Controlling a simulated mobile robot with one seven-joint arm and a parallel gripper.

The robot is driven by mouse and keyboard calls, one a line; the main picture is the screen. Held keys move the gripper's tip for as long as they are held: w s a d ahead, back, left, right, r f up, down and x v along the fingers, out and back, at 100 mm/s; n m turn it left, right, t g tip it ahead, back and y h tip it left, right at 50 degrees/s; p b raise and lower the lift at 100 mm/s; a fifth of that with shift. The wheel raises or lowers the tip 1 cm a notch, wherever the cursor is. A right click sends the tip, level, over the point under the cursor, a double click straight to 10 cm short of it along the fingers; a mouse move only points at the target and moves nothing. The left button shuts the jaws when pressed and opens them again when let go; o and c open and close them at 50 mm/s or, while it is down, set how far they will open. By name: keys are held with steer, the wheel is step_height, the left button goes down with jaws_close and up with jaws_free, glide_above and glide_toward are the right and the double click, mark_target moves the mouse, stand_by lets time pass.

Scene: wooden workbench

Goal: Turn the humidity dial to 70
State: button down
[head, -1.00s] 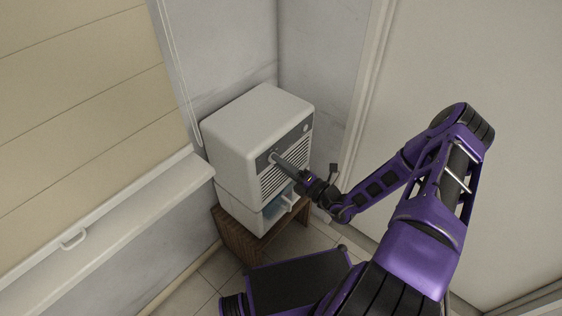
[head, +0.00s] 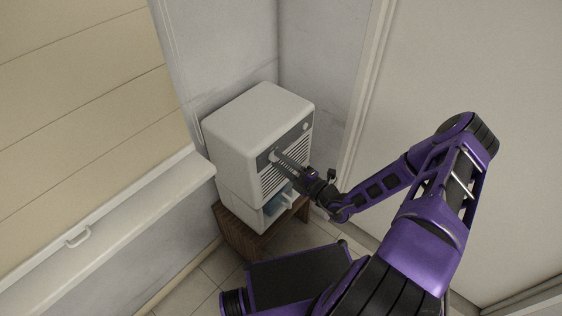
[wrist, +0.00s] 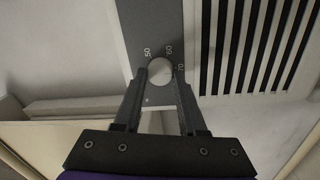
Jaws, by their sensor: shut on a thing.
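The white humidifier-like box (head: 240,125) stands in the corner with a dark control strip on its front. In the wrist view the humidity dial (wrist: 160,71) is a round pale knob on the grey strip, with the marks 50, 60 and 70 curving around its upper and right side. My gripper (wrist: 160,76) is shut on the dial, one finger on each side. The 70 mark sits just by the right fingertip. I cannot make out a pointer on the dial. In the head view my gripper (head: 276,157) reaches the left end of the strip; its fingers largely hide the dial.
A second round knob (head: 305,127) sits at the strip's right end. Slatted vents (wrist: 245,45) lie right of the dial. A bluish tank (head: 274,205) with a pale handle sits low on the front. The box rests on a wooden stand (head: 238,236); walls are close behind.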

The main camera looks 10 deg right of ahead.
steer(key=shift+c, duration=2.4)
jaws_free()
steer(key=v, duration=1.7)
steer(key=shift+s+b, duration=0.2)
steer(key=shift+b, duration=0.15)
steer(key=shift+d, duration=0.15)
